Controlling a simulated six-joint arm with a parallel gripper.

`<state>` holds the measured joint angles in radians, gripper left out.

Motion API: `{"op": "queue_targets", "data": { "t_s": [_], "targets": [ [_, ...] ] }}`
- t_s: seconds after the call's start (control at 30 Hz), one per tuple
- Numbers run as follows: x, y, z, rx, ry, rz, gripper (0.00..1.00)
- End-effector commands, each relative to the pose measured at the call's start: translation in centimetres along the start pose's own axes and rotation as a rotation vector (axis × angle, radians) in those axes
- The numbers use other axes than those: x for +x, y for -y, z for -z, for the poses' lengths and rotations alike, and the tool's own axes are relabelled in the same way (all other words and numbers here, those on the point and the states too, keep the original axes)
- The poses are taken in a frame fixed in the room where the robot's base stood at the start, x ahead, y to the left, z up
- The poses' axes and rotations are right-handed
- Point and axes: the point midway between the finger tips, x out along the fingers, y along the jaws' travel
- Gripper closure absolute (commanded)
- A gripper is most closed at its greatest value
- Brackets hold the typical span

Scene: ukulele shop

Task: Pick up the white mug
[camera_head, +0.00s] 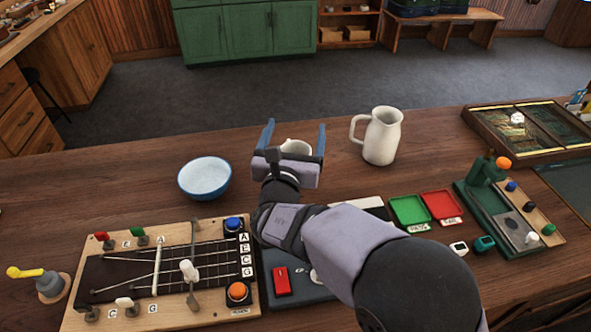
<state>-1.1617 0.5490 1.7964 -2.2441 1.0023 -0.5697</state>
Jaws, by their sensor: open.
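A white mug (296,147) stands on the wooden table, seen just beyond my gripper; its lower part is hidden behind the gripper. My gripper (296,136) is open, with its two blue fingers on the left and right of the mug in the picture. I cannot tell whether the fingers touch it. A larger white pitcher (381,136) with a handle on its left stands apart to the right.
A blue-rimmed bowl (205,178) stands left of my gripper. A fretboard panel (165,275) with knobs lies at front left. Green (409,211) and red (441,205) trays, a green fixture (505,205) and a framed case (530,128) are on the right. The table's back left is clear.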

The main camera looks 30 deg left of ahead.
Motion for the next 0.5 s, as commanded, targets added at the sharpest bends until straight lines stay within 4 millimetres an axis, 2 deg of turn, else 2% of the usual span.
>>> {"op": "queue_targets", "data": {
  "t_s": [0.23,0.5],
  "targets": [
    [0.0,-0.2,0.9,-0.007,0.000,-0.004,0.19],
    [0.0,0.0,4.8,-0.007,-0.003,-0.003,0.19]
  ]
}}
